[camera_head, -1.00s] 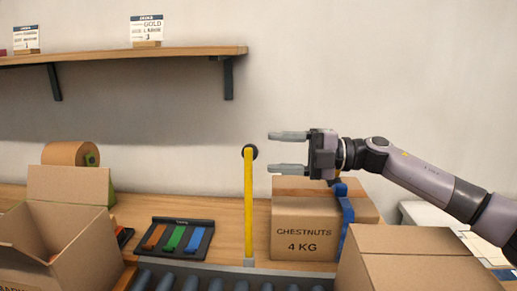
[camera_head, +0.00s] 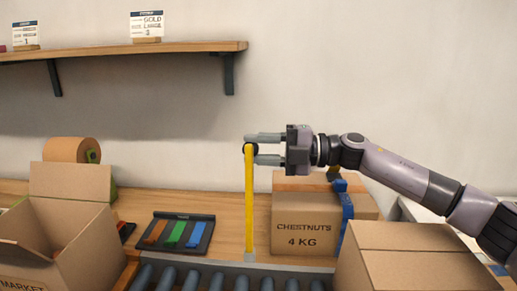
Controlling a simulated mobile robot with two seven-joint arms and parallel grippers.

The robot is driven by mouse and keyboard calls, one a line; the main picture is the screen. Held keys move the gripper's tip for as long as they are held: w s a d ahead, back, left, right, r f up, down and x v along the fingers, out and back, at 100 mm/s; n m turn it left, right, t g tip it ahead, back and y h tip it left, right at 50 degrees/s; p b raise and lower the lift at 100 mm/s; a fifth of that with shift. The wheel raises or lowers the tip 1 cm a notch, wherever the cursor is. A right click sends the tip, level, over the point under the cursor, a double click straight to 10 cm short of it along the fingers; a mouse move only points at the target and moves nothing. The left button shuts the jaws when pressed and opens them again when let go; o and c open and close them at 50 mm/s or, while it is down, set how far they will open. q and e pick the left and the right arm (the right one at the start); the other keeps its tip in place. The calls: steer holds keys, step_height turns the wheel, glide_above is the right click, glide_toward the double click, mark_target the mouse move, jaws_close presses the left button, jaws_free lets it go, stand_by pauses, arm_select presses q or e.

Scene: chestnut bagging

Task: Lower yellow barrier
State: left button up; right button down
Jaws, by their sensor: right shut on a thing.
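The yellow barrier (camera_head: 249,205) stands upright at the edge of the roller conveyor, with a dark round knob (camera_head: 252,149) at its top. My right gripper (camera_head: 254,149) comes in from the right at the height of the knob. Its two fingers lie above and below the knob and are shut on the barrier's top end. My left gripper is not in view.
A closed box marked chestnuts 4 kg (camera_head: 304,229) stands right of the barrier, with another closed box (camera_head: 412,262) in front. An open box (camera_head: 60,235) is at left, beside a tray with coloured strips (camera_head: 175,234). Conveyor rollers (camera_head: 215,279) run along the front.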

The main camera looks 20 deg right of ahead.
steer(key=shift+s, duration=0.1)
steer(key=shift+s+a+r+n, duration=0.15)
steer(key=shift+s+a+n, duration=0.2)
steer(key=shift+s, duration=0.2)
steer(key=s+a+n, duration=0.5)
steer(key=s+n, duration=0.1)
steer(key=s, duration=0.5)
steer(key=shift+a+f+b, duration=0.15)
steer(key=shift+f+b, duration=0.25)
steer(key=shift+b, duration=0.05)
steer(key=shift+n, duration=0.25)
